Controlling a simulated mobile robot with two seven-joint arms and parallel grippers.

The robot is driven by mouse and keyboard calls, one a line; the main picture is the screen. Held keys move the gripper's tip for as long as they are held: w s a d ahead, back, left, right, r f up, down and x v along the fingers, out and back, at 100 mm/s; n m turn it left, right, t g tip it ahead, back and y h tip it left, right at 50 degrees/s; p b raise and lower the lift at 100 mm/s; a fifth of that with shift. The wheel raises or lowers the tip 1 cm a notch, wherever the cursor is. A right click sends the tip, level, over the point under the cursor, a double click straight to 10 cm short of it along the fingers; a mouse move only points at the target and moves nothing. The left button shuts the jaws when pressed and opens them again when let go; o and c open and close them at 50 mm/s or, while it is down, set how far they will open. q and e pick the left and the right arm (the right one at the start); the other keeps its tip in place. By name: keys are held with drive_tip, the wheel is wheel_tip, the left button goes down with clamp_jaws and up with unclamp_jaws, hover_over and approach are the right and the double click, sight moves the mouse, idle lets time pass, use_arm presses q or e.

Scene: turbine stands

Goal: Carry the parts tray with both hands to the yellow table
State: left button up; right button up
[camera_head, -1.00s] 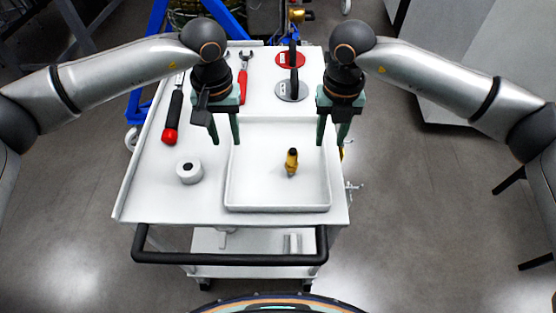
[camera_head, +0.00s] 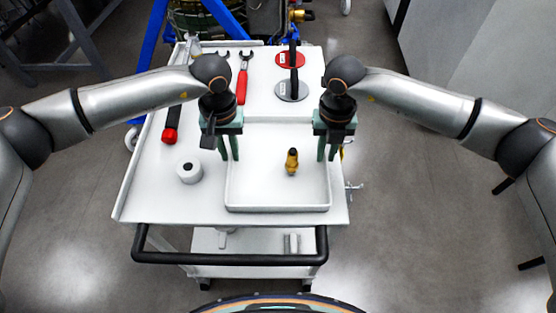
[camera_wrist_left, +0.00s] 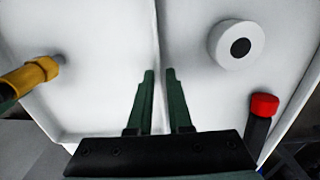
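The parts tray (camera_head: 278,208) is a shallow white tray lying on the front right of a white cart. A yellow and black fitting (camera_head: 291,162) stands in it. My left gripper (camera_head: 230,159) is at the tray's left wall, with one finger on each side and the gap narrowed onto the wall. The left wrist view shows these fingers (camera_wrist_left: 159,75) straddling the tray wall. My right gripper (camera_head: 327,159) is at the right wall in the same way, fingers close together. The tray rests flat on the cart. No yellow table is in view.
The white cart (camera_head: 150,205) has a black handle (camera_head: 230,258) at its front. A white roll (camera_head: 189,172) and a red-ended tool (camera_head: 170,134) lie left of the tray. A red-handled wrench (camera_head: 242,82) and round red and grey discs (camera_head: 292,90) lie behind.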

use_arm(q)
clamp_jaws()
use_arm(e)
clamp_jaws()
use_arm(q)
drive_tip(key=shift+r, duration=0.1)
use_arm(e)
drive_tip(key=shift+r, duration=0.1)
idle(0.7)
